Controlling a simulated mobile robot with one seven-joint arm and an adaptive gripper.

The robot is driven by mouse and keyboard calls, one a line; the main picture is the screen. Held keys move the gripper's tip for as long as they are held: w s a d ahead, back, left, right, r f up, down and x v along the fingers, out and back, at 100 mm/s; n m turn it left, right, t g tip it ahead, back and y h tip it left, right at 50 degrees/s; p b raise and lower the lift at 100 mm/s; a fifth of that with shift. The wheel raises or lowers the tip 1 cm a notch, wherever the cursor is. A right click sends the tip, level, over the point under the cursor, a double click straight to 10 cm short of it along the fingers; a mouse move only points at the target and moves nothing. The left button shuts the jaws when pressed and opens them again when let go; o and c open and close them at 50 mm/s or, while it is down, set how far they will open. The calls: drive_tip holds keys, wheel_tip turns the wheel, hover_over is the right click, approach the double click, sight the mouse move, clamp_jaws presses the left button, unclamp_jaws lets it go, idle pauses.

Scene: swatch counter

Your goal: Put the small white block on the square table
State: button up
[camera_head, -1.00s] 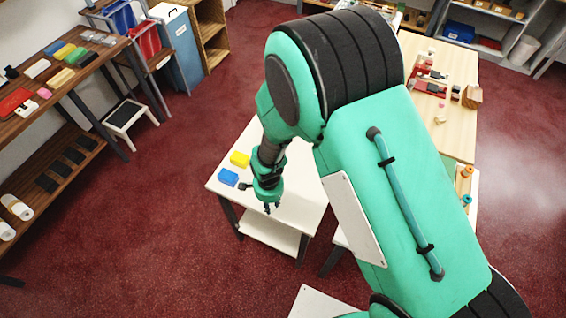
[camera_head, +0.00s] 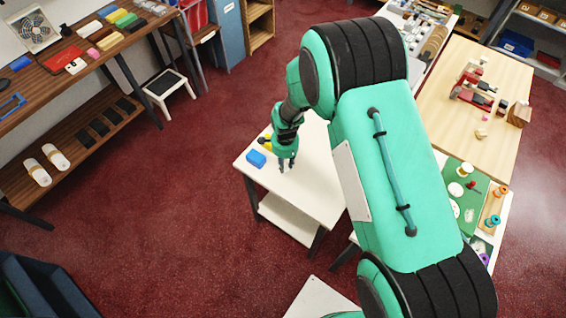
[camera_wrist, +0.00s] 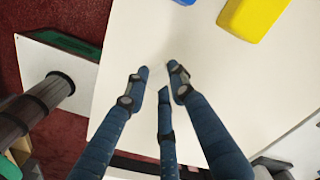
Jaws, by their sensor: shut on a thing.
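The square table (camera_head: 312,188) is white with a lower shelf and stands in the middle of the head view. Its white top (camera_wrist: 265,85) fills most of the wrist view. My gripper (camera_head: 288,167) points down over the tabletop, close to the blue block. In the wrist view my gripper's (camera_wrist: 160,75) fingertips are close together. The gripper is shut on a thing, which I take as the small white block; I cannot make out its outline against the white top. I cannot tell its height above the table.
A blue block (camera_head: 255,158) and a yellow block (camera_wrist: 255,14), partly hidden in the head view, occupy the table's left side. The tabletop's front and right are clear. A wooden table (camera_head: 460,140) and a green mat (camera_head: 455,185) lie right. A step stool (camera_head: 168,88) stands left.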

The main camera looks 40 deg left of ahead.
drive_tip(key=shift+w+a+f, duration=0.2)
drive_tip(key=shift+w+a, duration=0.8)
drive_tip(key=shift+a, duration=0.15)
drive_tip(key=shift+f, duration=1.7)
drive_tip(key=shift+f, duration=0.2)
drive_tip(key=o, duration=0.8)
drive_tip(key=shift+o, duration=0.2)
drive_tip(key=shift+r, duration=0.25)
wheel_tip(320, 180, up, 12)
